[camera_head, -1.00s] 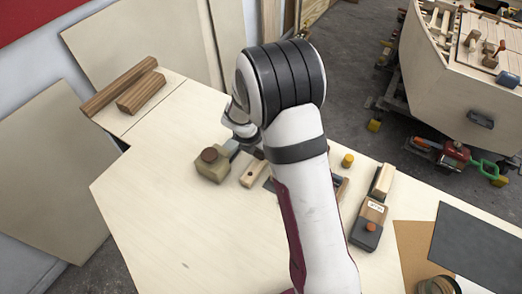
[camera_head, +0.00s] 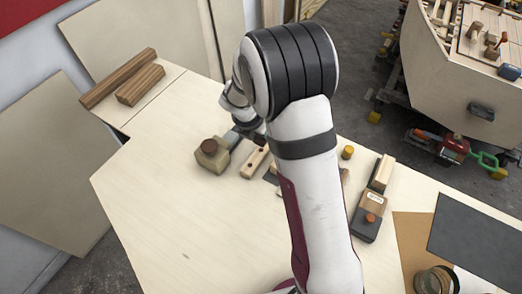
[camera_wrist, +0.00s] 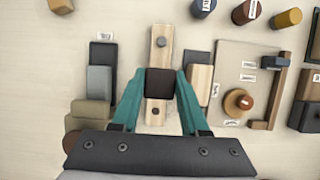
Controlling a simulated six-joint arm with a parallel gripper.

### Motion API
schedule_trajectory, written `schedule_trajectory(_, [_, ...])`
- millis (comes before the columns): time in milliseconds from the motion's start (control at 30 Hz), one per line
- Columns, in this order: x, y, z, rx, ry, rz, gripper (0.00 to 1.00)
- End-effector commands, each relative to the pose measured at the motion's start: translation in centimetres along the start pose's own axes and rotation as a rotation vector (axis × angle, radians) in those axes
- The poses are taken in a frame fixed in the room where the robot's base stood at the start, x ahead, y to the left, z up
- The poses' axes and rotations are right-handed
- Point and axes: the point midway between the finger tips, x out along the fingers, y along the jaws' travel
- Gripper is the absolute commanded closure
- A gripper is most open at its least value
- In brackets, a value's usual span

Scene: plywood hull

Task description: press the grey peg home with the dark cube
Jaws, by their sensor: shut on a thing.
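In the wrist view the dark cube (camera_wrist: 160,82) is held between the teal fingers of my gripper (camera_wrist: 160,92). It is over the middle of a pale wooden block (camera_wrist: 160,62); I cannot tell whether it touches it. The grey peg (camera_wrist: 161,42) shows as a round grey top near the block's far end, just beyond the cube and not covered by it. How far it stands out is unclear. A small dark hole shows near the block's near end. In the head view the block (camera_head: 254,163) lies on the table; my arm hides most of the gripper and cube.
A dark-grey piece (camera_wrist: 201,66) lies close on the right, then a board (camera_wrist: 228,55) with a round knob. Several cylinders stand at the far right. The table's left front is clear.

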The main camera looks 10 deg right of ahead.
Motion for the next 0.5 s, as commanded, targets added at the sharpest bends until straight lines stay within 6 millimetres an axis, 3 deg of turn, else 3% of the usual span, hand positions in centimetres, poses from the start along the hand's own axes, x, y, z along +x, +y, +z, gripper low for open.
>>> schedule_trajectory(367, [0.0, 0.0, 0.0, 0.000, 0.000, 0.000, 1.00])
schedule_trajectory(500, [0.0, 0.1, 2.9, 0.008, -0.005, -0.002, 1.00])
